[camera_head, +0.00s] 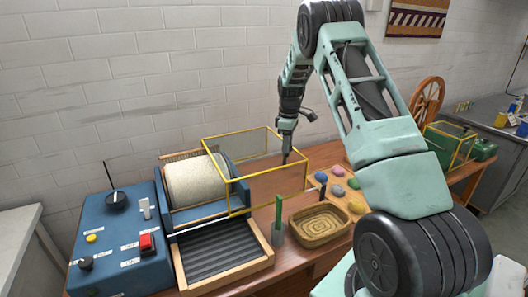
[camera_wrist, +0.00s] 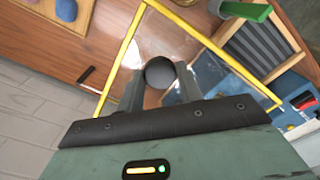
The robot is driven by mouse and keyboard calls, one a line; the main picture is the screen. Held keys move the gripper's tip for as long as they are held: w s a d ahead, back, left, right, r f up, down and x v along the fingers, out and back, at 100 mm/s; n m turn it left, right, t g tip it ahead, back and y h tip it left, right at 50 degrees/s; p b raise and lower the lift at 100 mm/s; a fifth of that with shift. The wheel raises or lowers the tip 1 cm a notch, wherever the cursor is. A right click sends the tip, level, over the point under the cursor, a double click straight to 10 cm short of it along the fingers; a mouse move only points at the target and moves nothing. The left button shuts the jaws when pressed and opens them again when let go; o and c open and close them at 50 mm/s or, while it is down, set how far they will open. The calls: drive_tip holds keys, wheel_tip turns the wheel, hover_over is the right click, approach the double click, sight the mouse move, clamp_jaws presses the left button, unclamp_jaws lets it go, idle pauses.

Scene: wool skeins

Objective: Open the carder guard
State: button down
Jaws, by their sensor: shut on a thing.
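The carder guard (camera_head: 262,172) is a clear box with yellow edges. In the head view it reaches out to the right of the pale carder drum (camera_head: 193,182), over the table, and most of the drum shows uncovered. My gripper (camera_head: 287,157) is at the guard's right end. In the wrist view my gripper (camera_wrist: 160,88) is shut on a round black knob (camera_wrist: 160,71), with the guard's yellow frame (camera_wrist: 116,65) around it. In the head view the knob is too small to tell clearly.
A blue control box (camera_head: 120,240) with a red switch stands left of the drum. A ribbed tray (camera_head: 222,250), a green-handled tool (camera_head: 278,222) and a woven basket (camera_head: 318,224) are in front. Coloured wool balls (camera_head: 338,190) lie right of the guard. A spinning wheel (camera_head: 427,96) stands behind.

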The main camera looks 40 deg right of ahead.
drive_tip(key=s+d, duration=0.2)
drive_tip(key=d, duration=0.6)
drive_tip(key=shift+s+d, duration=0.15)
drive_tip(key=shift+d, duration=0.1)
drive_tip(key=shift+r, duration=0.1)
drive_tip(key=c, duration=0.9)
unclamp_jaws()
drive_tip(key=shift+c, duration=0.2)
wheel_tip(320, 180, up, 17)
drive_tip(key=b, duration=0.3)
drive_tip(key=shift+r, duration=0.15)
